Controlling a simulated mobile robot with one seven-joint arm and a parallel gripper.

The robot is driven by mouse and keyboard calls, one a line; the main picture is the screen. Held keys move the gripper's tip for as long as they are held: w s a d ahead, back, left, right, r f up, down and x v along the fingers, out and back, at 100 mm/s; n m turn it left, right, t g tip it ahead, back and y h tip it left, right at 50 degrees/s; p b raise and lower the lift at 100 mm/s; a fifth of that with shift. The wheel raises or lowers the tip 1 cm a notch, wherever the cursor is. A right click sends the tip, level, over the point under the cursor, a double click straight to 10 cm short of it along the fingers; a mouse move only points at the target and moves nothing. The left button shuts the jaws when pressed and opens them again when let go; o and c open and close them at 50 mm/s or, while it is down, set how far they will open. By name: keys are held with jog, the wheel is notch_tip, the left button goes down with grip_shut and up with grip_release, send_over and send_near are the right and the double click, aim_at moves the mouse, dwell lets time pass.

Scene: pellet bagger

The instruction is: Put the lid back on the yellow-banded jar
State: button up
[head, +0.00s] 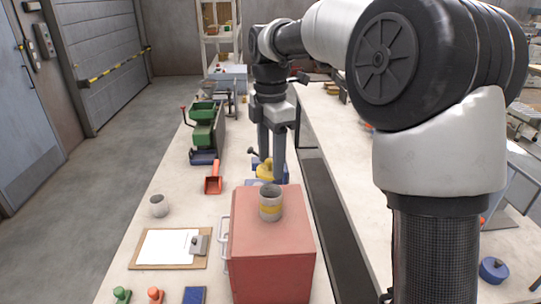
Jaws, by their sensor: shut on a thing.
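The yellow-banded jar (270,203) stands upright and open on top of a red box (271,250). It is grey with a yellow band around it. My gripper (271,176) points down just beyond the jar, apart from it. Its fingers are shut on a small yellow thing (264,170), which looks like the lid. The fingers partly hide it, so its exact tilt and hold are unclear. I cannot tell its height above the surface behind it.
Blue items (283,172) lie behind my fingers. An orange scoop (213,179), a green machine (205,130), a grey cup (159,205) and a clipboard (165,247) stand or lie to the left. A blue knobbed lid (494,270) lies far right. A dark channel (335,220) runs right of the box.

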aim_at(271, 169)
jog(key=shift+f+b, duration=1.8)
jog(key=shift+f, duration=0.8)
jog(key=shift+w+p, duration=0.1)
jog(key=shift+p, duration=0.4)
jog(key=shift+c, duration=0.2)
jog(key=shift+f+p, duration=0.2)
jog(key=shift+p, duration=0.15)
dwell(0.3)
jog(key=o, duration=1.6)
